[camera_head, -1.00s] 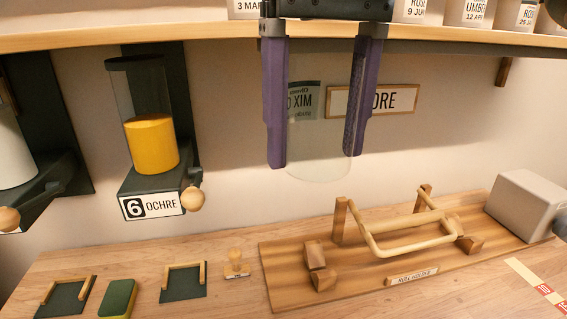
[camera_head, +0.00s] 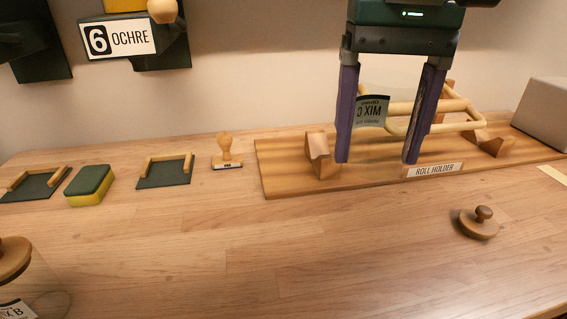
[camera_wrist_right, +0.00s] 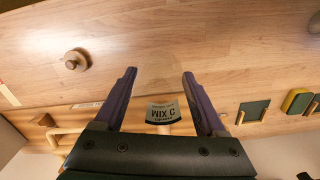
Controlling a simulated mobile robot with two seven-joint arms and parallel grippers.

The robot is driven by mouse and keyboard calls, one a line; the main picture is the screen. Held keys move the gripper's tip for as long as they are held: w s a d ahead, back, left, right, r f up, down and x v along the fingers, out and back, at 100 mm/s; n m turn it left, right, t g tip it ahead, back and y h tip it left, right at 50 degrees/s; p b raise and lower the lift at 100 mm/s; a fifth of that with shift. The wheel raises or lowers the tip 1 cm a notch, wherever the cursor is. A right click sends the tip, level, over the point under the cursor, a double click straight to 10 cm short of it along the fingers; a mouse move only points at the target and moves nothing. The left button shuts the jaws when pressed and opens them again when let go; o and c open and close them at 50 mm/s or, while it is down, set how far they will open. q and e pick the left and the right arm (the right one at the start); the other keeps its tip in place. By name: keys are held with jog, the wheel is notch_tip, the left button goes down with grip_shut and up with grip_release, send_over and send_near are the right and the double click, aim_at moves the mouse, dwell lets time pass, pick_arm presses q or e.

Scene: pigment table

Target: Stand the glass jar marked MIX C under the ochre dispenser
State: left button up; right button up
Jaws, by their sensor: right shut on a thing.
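My right gripper (camera_head: 382,160) is shut on the clear glass jar marked MIX C (camera_head: 372,111), whose label reads mirrored through the glass in the head view. The jar's outline is faint between the two purple fingers. In the right wrist view the label (camera_wrist_right: 163,113) sits between the fingers of the gripper (camera_wrist_right: 160,75). The jar is in front of the roll holder. The ochre dispenser (camera_head: 117,39), marked 6 OCHRE, is at the upper left, and only its lower part shows. A dark mat with a wooden edge guide (camera_head: 165,178) lies below it. My left gripper is not in view.
The roll holder (camera_head: 285,181) fills the back right. A wooden stamp (camera_head: 224,155), a green and yellow sponge (camera_head: 90,185) and another mat (camera_head: 35,188) stand along the back left. A knobbed lid (camera_head: 478,223) lies at right. A MIX B jar (camera_head: 40,285) is front left. The middle is clear.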

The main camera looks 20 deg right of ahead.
jog(key=b, duration=0.2)
send_over(352, 257)
notch_tip(352, 257, down, 11)
jog(key=shift+r, duration=0.2)
notch_tip(352, 257, down, 4)
jog(key=shift+r, duration=0.15)
jog(key=shift+f, duration=0.25)
jog(key=o, duration=1.6)
jog(key=shift+c, duration=0.2)
